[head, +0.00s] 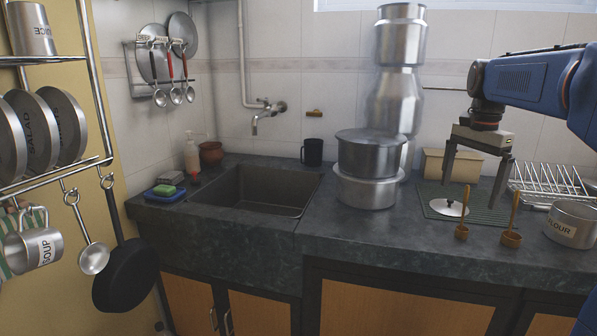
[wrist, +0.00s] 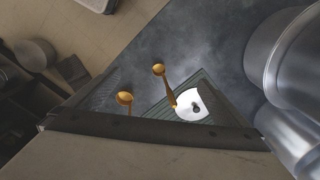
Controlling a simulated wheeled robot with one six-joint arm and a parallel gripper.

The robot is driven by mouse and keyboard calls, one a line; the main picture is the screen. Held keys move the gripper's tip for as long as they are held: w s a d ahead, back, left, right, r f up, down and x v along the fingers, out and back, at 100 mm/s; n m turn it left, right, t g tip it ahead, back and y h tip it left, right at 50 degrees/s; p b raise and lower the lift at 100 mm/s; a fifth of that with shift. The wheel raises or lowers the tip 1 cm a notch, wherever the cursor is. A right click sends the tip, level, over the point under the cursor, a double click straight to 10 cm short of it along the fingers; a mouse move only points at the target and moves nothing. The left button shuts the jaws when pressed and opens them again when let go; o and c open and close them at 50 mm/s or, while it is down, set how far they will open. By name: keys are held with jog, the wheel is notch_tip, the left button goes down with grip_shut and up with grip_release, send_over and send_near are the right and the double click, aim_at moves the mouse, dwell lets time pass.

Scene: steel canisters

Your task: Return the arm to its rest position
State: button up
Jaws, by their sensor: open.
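My blue arm (head: 525,78) reaches in from the right edge of the head view, above the counter. My gripper (head: 468,195) hangs from it, pointing down, with its two fingers apart and nothing between them. In the wrist view the lid (wrist: 190,104) and two wooden-handled scoops show beyond the gripper. A tall stack of steel canisters (head: 398,100) stands left of the gripper, apart from it.
Steel pots (head: 368,190) stand at the stack's front. Two scoops (head: 461,231) stand near the counter's front. A wire rack (head: 548,180) and a FLOUR pot (head: 573,224) are at the right. A beige box (head: 450,165) is behind. The sink (head: 262,190) is left.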

jog(key=s+a+f+n+t, duration=0.1)
jog(key=s+a+f+n, duration=0.3)
jog(key=s, duration=0.5)
jog(key=s+a+f+n+t, duration=0.2)
jog(key=s+a+f+n, duration=0.3)
jog(key=s+f, duration=0.4)
jog(key=s+a+f+n+t, duration=0.1)
jog(key=s+a+f+n, duration=0.3)
jog(key=s+f, duration=0.3)
jog(key=s, duration=0.3)
jog(key=shift+a, duration=0.2)
